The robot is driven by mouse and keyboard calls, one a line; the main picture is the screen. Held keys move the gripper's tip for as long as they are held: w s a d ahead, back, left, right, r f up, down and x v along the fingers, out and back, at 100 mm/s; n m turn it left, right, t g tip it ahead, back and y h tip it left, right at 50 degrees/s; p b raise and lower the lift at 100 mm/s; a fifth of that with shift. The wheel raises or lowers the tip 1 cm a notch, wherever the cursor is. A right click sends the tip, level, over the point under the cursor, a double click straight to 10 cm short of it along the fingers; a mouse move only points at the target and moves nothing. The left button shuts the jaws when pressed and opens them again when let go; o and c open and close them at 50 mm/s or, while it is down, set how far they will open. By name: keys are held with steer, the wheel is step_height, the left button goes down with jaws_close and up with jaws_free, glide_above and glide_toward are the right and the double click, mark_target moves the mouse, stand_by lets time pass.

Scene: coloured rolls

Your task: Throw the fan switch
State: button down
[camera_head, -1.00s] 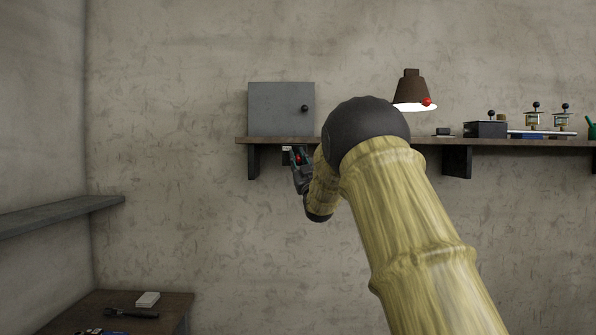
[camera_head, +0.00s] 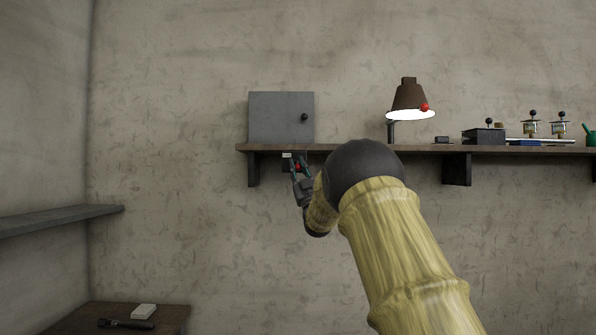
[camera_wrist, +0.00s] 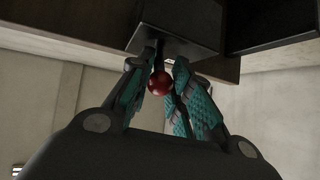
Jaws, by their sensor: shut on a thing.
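The fan switch shows as a red ball knob (camera_wrist: 160,83) on a dark lever under a dark box (camera_wrist: 178,28) in the wrist view. The red knob (camera_head: 297,167) is small in the head view, just below the wall shelf and under the grey cabinet. My gripper (camera_head: 296,168) reaches up to it from below. In the wrist view my gripper's teal-padded fingers (camera_wrist: 158,85) stand on both sides of the lever and knob and are shut on it. The contact itself is partly hidden by the fingers.
The wall shelf (camera_head: 350,149) runs just above my gripper, with a bracket (camera_head: 254,170) close to its left. On it stand a grey cabinet (camera_head: 280,117), a brown lamp (camera_head: 409,97) and small items at the right. Open wall lies below.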

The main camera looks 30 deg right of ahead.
steer(key=shift+f, duration=0.15)
steer(key=c, duration=1.3)
jaws_free()
steer(key=shift+d, duration=0.1)
steer(key=shift+o, duration=0.2)
steer(key=v, duration=1.2)
steer(key=shift+d, duration=0.1)
